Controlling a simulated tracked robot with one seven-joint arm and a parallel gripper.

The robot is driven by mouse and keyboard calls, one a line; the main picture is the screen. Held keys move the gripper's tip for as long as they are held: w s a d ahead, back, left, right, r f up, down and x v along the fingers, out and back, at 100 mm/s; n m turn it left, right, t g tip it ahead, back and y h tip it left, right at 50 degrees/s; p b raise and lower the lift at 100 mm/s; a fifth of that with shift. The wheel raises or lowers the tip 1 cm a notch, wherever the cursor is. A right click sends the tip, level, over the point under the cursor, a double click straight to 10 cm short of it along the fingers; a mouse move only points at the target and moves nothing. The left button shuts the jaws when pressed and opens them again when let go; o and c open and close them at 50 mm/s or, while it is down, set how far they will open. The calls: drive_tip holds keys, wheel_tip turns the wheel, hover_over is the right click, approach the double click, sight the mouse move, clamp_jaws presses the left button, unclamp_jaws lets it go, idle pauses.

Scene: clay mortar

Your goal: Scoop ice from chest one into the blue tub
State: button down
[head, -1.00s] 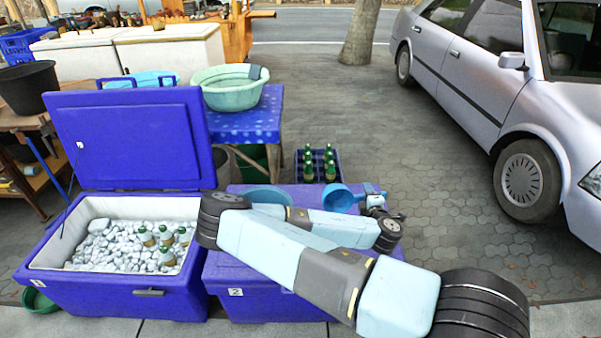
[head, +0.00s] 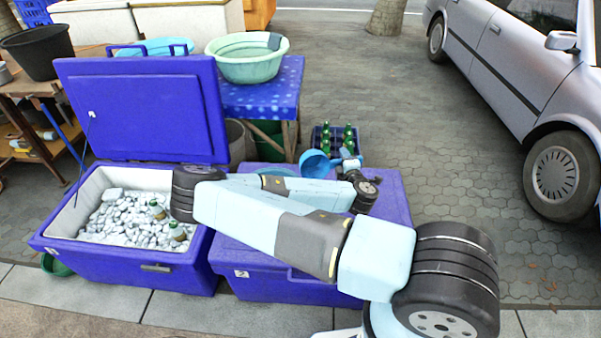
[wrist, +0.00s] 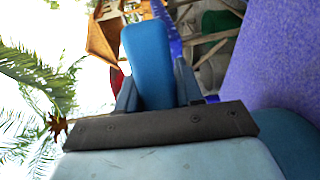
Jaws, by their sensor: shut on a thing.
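My gripper (head: 346,160) is shut on the handle of a blue scoop (head: 314,163), above the back of the closed chest two. In the wrist view, the blue handle (wrist: 148,62) stands between the fingers. The scoop's bowl faces the head camera; I see no ice in it. Chest one (head: 130,262), marked 1, stands open at the left with its lid up. It holds white ice lumps (head: 125,218) and green bottles (head: 178,232). A round blue rim (head: 274,171) shows behind my arm on chest two, mostly hidden. Another light blue tub (head: 160,47) stands behind the raised lid.
Chest two (head: 262,282) is under my arm. Behind are a blue table (head: 262,98) with a pale green basin (head: 246,62) and a crate of green bottles (head: 335,138). A silver car (head: 515,80) stands right; paving (head: 400,110) between is clear.

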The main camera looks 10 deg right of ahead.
sight(305, 172)
drive_tip(key=a+m+g+h, duration=0.2)
drive_tip(key=a, duration=0.2)
drive_tip(key=s+a+f+m+g+h, duration=0.1)
drive_tip(key=a+m+g+h, duration=0.1)
drive_tip(key=a, duration=0.3)
drive_tip(key=s+a+f+m+g+h, duration=0.1)
drive_tip(key=a+m+h, duration=0.2)
drive_tip(key=a+h, duration=0.1)
drive_tip(key=shift+s+a+g, duration=0.15)
drive_tip(key=shift+s+g, duration=0.05)
drive_tip(key=shift+g, duration=0.2)
drive_tip(key=shift+s+a+f+g+h, duration=0.1)
drive_tip(key=shift+s+a+g+h, duration=0.2)
drive_tip(key=shift+s+a, duration=0.1)
drive_tip(key=shift+w+d+f+g+y, duration=0.1)
drive_tip(key=shift+w+g+y, duration=0.05)
drive_tip(key=shift+g+y, duration=0.25)
drive_tip(key=shift+w+f+g+y, duration=0.1)
drive_tip(key=shift+f+g+y, duration=0.05)
drive_tip(key=shift+g+y, duration=0.2)
drive_tip(key=shift+d+g, duration=0.1)
drive_tip(key=shift+g, duration=0.15)
